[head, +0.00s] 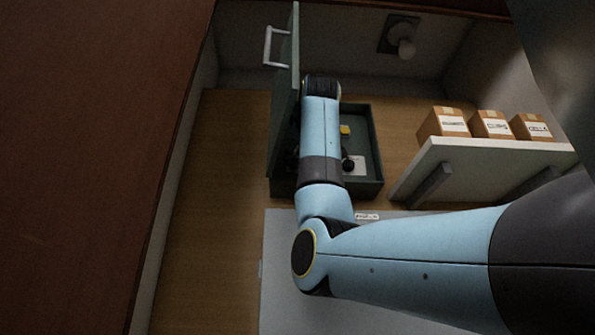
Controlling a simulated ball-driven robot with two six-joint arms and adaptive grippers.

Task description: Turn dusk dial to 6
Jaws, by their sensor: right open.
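The dusk dial cannot be made out for certain. A white plate (359,167) lies inside an open dark green box (372,188), partly hidden by my right arm. My right gripper (346,164) is mostly hidden under my own light blue arm, down in the box. A dark part shows at the left edge of the white plate and may be a fingertip. My right gripper is open; I cannot tell whether it touches a dial. No dial numbers are readable. My left gripper is not in view.
The box's door (288,95) stands open on the left with a metal handle (270,46). A small yellow part (345,130) is in the box. Several labelled cartons (446,123) stand on a white shelf (470,155) at right. A lamp (404,47) is on the back wall. Wooden floor at left is clear.

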